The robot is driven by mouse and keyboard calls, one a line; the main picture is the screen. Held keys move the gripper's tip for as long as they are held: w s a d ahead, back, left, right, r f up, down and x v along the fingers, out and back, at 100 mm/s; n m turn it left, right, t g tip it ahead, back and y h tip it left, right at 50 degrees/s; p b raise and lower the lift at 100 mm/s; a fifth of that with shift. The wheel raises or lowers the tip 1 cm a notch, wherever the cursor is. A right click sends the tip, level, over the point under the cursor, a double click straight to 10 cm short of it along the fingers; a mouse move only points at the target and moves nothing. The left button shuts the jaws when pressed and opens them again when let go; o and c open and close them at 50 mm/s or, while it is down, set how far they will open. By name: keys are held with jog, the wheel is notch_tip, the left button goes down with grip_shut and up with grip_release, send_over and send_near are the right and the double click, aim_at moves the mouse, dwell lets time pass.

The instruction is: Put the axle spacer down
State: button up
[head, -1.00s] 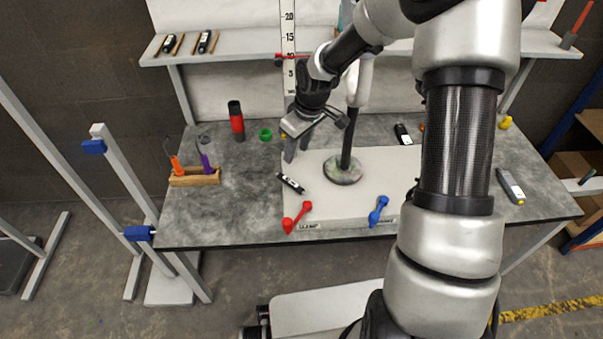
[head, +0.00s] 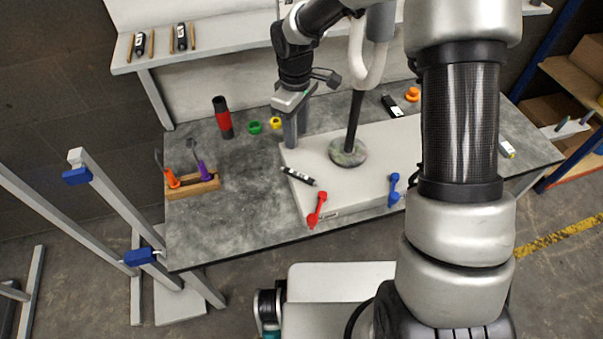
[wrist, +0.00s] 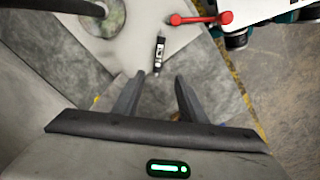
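My gripper (head: 296,138) is over the back left corner of the white board on the bench. In the wrist view its two fingers (wrist: 158,80) stand apart, with nothing visibly held between them. A short black piece with a white label (head: 298,175) lies on the board in front of the gripper. It also shows beyond the fingertips in the wrist view (wrist: 159,52), apart from them. No label readable here names the axle spacer, so I cannot tell whether this piece is it. Similar black pieces lie on the shelf (head: 181,37) and at the bench's back (head: 392,106).
A post on a round foot (head: 348,153) stands on the white board (head: 330,190), right of my gripper. Red (head: 317,209) and blue (head: 394,190) clamp handles sit along its front. Green (head: 255,127) and yellow (head: 275,123) rings and a red-black cylinder (head: 223,118) are left.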

jog(key=b, duration=0.3)
send_over(299, 174)
jog(key=f, duration=1.1)
jog(key=shift+s+a+f, duration=0.1)
jog(key=shift+a+f, duration=0.1)
jog(key=shift+f, duration=0.1)
jog(key=f+b, duration=0.1)
jog(key=f, duration=0.4)
jog(key=shift+d+f, duration=0.15)
jog(key=shift+d, duration=0.05)
grip_shut()
